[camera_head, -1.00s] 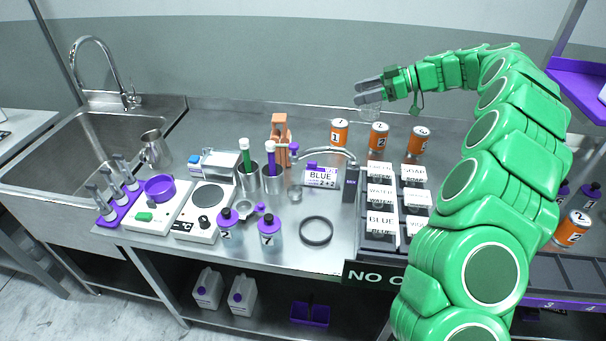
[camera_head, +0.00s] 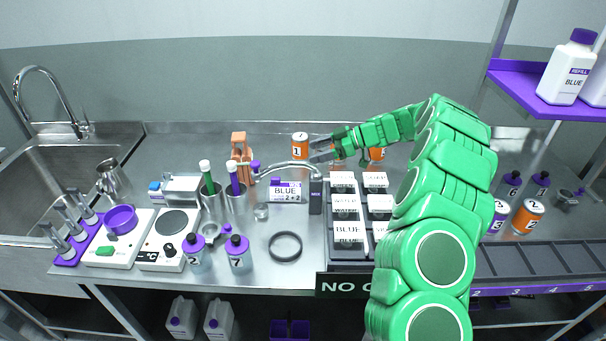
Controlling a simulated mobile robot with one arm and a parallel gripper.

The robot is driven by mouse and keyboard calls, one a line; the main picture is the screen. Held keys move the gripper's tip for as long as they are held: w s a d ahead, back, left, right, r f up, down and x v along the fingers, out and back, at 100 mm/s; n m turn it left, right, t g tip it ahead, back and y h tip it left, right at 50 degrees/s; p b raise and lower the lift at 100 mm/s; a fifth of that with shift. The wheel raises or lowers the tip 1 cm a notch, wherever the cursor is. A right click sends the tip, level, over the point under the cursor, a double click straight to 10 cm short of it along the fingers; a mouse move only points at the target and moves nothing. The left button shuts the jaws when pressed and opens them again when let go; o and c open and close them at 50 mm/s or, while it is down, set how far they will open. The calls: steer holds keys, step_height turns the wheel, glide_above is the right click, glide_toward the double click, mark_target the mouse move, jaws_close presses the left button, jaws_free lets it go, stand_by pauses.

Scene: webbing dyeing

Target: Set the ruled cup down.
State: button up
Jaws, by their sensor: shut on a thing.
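My gripper (camera_head: 318,150) is above the back part of the steel bench, beside the orange can marked 1 (camera_head: 300,143). Its two grey fingers point left and are shut on the ruled cup. The cup is clear and faint against the steel, so its outline and rulings are hard to make out. I cannot tell whether its base touches the bench. A small clear glass (camera_head: 261,212) stands apart, further forward on the bench (camera_head: 290,265).
A curved tap-like arm on a dark post (camera_head: 315,197) stands just in front of my gripper. A labelled block rack (camera_head: 347,253) lies to the right. Another orange can (camera_head: 377,154) is partly behind my arm. A black ring (camera_head: 285,246) lies at the front.

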steer(key=shift+f, duration=3.3)
steer(key=shift+f, duration=0.1)
steer(key=o, duration=1.1)
